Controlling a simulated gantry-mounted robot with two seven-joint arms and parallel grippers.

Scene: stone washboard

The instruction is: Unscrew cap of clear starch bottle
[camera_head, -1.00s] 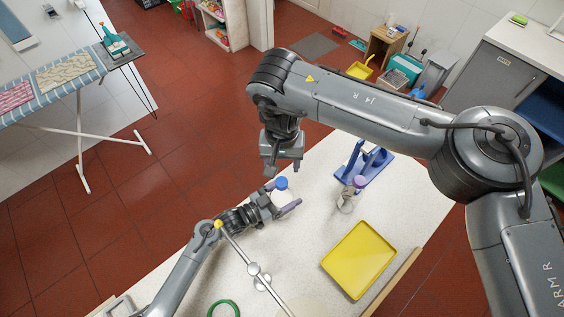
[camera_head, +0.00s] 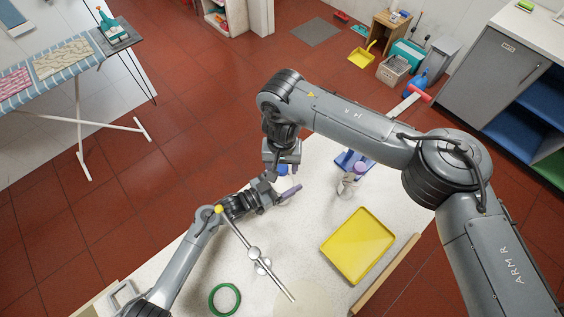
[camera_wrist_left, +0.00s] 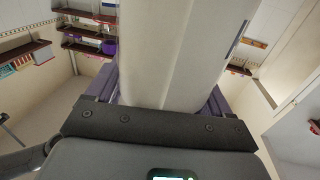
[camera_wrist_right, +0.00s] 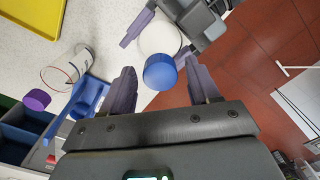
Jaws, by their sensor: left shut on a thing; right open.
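A whitish bottle with a blue cap (camera_wrist_right: 160,72) stands on the white counter, its pale body (camera_wrist_right: 160,38) showing behind the cap. My left gripper (camera_head: 281,184) is shut around the bottle's body, which fills the left wrist view (camera_wrist_left: 185,50). My right gripper (camera_wrist_right: 164,90) is open, pointing down over the bottle, with the blue cap in the gap between its fingers. In the head view my right gripper (camera_head: 284,168) partly hides the cap. I cannot tell whether its fingers reach down beside the cap; they do not press on it.
A metal rod with round fittings (camera_head: 254,253) extends beside my left arm.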

